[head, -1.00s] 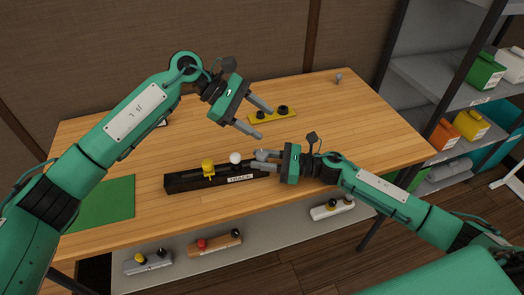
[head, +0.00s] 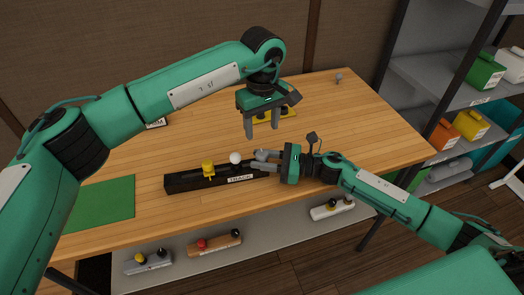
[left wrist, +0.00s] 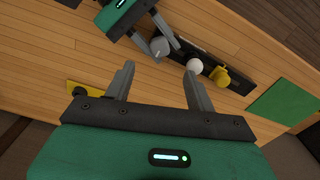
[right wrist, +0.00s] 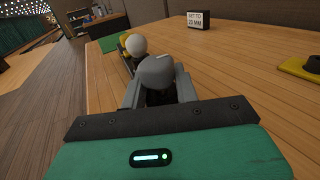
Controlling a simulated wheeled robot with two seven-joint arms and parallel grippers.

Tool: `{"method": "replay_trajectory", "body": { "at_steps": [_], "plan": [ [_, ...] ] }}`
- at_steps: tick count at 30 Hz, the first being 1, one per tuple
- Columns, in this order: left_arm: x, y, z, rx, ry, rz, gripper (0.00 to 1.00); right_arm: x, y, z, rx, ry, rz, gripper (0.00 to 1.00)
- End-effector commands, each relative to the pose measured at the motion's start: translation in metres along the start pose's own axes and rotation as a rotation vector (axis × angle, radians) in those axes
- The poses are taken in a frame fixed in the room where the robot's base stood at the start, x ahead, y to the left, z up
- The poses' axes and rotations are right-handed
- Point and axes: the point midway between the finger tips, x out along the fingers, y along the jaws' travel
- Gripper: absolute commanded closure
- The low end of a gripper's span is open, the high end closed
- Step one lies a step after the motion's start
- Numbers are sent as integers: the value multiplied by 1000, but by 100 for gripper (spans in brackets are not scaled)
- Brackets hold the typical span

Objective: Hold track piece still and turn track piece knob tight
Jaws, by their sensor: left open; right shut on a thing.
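The track piece (head: 183,182) is a long dark block labelled TRACK, lying near the table's front edge. A yellow knob (head: 208,168), a white ball-shaped knob (head: 235,158) and a grey round knob (left wrist: 160,46) sit along it. My right gripper (head: 260,160) is shut on the right end of the track piece, with the grey knob (right wrist: 157,72) between and above its fingers. The exact contact is partly hidden. My left gripper (head: 262,132) is open and empty, fingers down, behind and above the track piece; it also shows in the left wrist view (left wrist: 160,72).
A green mat (head: 105,203) lies at the table's left. A sign reading SET TO 20 MM (right wrist: 198,19) stands on the table. Other knobbed pieces rest on the lower shelf (head: 190,262). The table's right side is mostly clear.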

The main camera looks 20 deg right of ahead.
Motion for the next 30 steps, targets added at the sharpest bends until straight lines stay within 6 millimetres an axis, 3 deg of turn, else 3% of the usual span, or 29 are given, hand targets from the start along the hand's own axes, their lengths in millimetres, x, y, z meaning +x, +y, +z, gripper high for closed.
{"method": "replay_trajectory", "body": {
  "at_steps": [15, 30],
  "plan": [
    [72, 0, 1, -1, -4, 1, 44, 0, 0, 0, 0, 0, 0, 99],
    [84, 0, 0, 0, -2, 2, 44, 0, 0, 0, 0, 0, 0, 99]
  ]
}}
